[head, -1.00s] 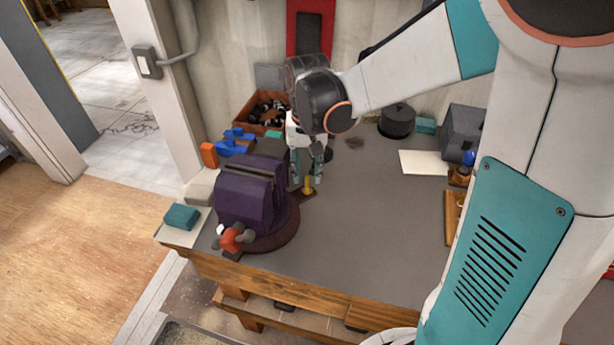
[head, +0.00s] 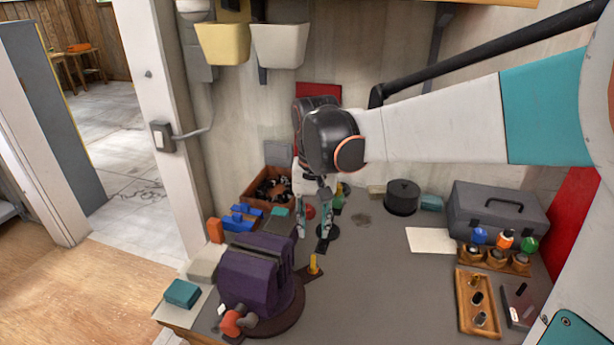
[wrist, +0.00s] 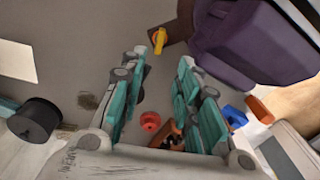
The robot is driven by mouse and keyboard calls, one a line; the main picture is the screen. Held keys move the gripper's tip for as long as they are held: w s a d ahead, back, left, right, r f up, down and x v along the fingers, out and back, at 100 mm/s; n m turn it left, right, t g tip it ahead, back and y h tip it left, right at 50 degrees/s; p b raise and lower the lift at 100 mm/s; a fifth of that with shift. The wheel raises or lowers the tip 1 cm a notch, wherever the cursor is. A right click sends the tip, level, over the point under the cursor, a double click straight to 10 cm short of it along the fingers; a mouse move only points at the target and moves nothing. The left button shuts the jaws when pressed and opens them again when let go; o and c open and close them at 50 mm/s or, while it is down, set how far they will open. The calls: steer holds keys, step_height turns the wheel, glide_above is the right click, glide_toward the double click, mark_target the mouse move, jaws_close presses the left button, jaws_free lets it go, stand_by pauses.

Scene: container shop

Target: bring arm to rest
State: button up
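My gripper (head: 313,228) hangs fingers-down over the back left of the workbench (head: 370,290). In the wrist view its teal and grey fingers (wrist: 160,62) stand apart with nothing between the tips. It is open and empty. A small yellow upright piece (head: 314,264) stands on a dark base beside the purple vise (head: 252,272), in front of my gripper. The yellow piece also shows in the wrist view (wrist: 159,41), beyond the fingertips and apart from them. My arm reaches in from the right of the head view.
An open bin of dark parts (head: 246,193), blue pieces (head: 238,219) and an orange block (head: 215,230) lie at the left. A black round pot (head: 402,198), grey toolbox (head: 497,212) and wooden tray (head: 476,300) stand at the right. Yellow (head: 222,44) and white (head: 281,46) wall bins hang above.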

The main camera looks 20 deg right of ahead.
steer(key=s+n+t+b, duration=0.1)
steer(key=s+n+t, duration=0.3)
steer(key=s, duration=1.1)
steer(key=shift+d+r+t, duration=0.25)
steer(key=shift+r+t, duration=0.2)
steer(key=shift+t, duration=1.15)
